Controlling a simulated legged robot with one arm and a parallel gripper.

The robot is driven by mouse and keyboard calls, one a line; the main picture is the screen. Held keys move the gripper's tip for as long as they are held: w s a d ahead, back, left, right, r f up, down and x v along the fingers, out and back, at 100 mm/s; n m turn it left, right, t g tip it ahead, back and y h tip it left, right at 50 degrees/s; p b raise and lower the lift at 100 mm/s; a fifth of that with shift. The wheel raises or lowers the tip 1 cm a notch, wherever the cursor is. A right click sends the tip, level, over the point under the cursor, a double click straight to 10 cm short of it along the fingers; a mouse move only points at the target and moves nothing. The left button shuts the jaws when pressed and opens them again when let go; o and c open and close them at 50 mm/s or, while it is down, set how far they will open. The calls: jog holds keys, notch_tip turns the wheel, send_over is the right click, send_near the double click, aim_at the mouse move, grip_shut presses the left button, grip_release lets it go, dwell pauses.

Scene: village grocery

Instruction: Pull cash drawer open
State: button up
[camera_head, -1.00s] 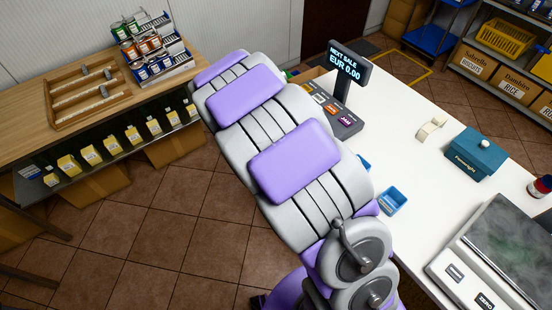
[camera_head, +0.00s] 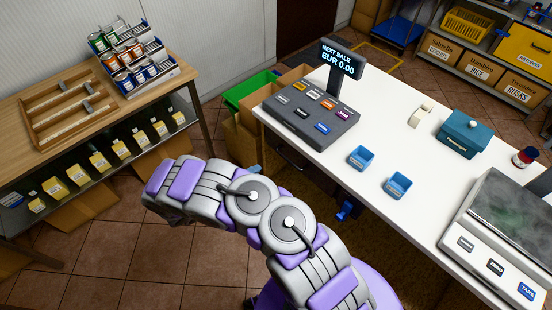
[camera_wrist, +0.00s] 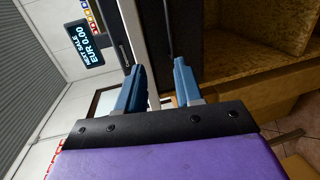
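The dark cash drawer (camera_head: 290,155) sits under the counter's left end, below the register, and shows only in part in the head view. In the wrist view a dark front (camera_wrist: 185,35) with a thin bar (camera_wrist: 168,30) lies beyond my fingers; it looks like the drawer and its handle. My gripper (camera_wrist: 160,82) is open, with its two blue fingers apart and nothing seen between the tips. I cannot tell whether either finger touches the bar. In the head view my arm hides most of the gripper; a bit of blue shows near the drawer.
The register (camera_head: 312,112) and its display (camera_head: 341,58) stand on the white counter (camera_head: 385,130). Two blue trays (camera_head: 398,185), a teal box (camera_head: 462,135) and a scale (camera_head: 500,235) are also there. Cardboard boxes and a green crate (camera_head: 250,90) stand beside the counter's left end.

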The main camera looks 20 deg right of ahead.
jog(key=a+f, duration=0.1)
jog(key=f, duration=0.1)
jog(key=b, duration=0.3)
send_near(285, 157)
jog(key=shift+t+y, duration=0.3)
jog(key=shift+t, duration=0.1)
jog(key=x, duration=1)
jog(key=shift+s+d+f, duration=0.25)
jog(key=shift+f, duration=0.05)
jog(key=shift+a+r, duration=0.1)
jog(key=shift+a, duration=0.25)
jog(key=shift+c, duration=0.2)
jog(key=shift+d, duration=0.2)
grip_shut()
